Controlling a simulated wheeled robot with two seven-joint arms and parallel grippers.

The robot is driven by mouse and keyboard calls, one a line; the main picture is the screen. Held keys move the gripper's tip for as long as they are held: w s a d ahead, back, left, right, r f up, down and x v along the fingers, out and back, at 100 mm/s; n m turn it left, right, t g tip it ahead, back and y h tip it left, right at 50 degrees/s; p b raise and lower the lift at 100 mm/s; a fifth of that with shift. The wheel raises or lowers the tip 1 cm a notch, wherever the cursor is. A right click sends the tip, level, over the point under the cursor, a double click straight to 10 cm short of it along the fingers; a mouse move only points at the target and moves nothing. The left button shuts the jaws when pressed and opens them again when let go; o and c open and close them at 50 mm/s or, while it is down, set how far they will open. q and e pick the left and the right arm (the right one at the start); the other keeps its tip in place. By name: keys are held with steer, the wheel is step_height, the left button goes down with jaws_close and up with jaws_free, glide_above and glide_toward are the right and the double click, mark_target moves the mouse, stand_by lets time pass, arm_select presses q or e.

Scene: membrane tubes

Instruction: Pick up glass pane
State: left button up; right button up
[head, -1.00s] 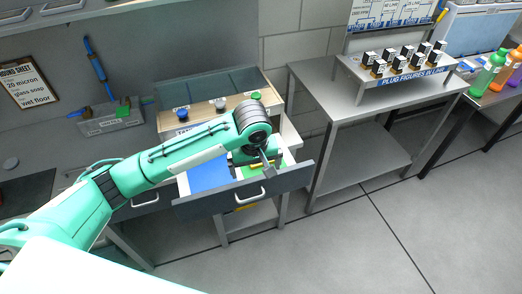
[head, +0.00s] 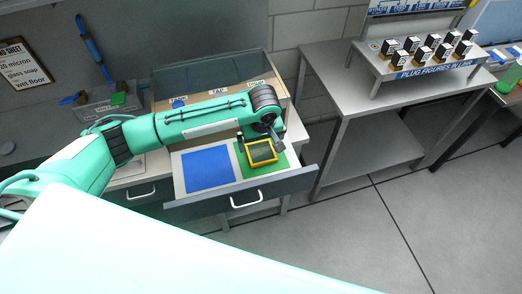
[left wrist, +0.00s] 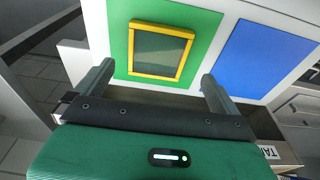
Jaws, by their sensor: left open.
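The glass pane (head: 262,152) has a yellow frame and lies on a green mat (head: 282,163) in the right part of an open drawer (head: 180,172). In the left wrist view the pane (left wrist: 159,54) lies beyond my fingertips, roughly between them. My left gripper (head: 259,142) is above the drawer by the pane. It is open and empty, with its two fingers spread wide in the left wrist view (left wrist: 158,80). The pane appears apart from the fingers. My right gripper is not in view.
A blue mat (head: 208,170) fills the left part of the drawer and is bare. A wooden-edged bin (head: 281,85) stands on the bench behind my arm. A metal table (head: 335,75) with a rack of small blocks (head: 424,67) stands to the right.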

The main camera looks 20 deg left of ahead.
mark_target(261, 152)
arm_select(q)
steer(key=shift+w+f+p, duration=0.25)
steer(key=shift+f+p, duration=0.4)
steer(key=shift+f, duration=0.4)
steer(key=f, duration=0.3)
steer(key=shift+w+a+p, duration=0.1)
steer(key=shift+w+p, duration=0.15)
steer(key=shift+p, duration=0.15)
steer(key=shift+f, duration=0.2)
steer(key=c, duration=1)
steer(key=shift+c, duration=0.2)
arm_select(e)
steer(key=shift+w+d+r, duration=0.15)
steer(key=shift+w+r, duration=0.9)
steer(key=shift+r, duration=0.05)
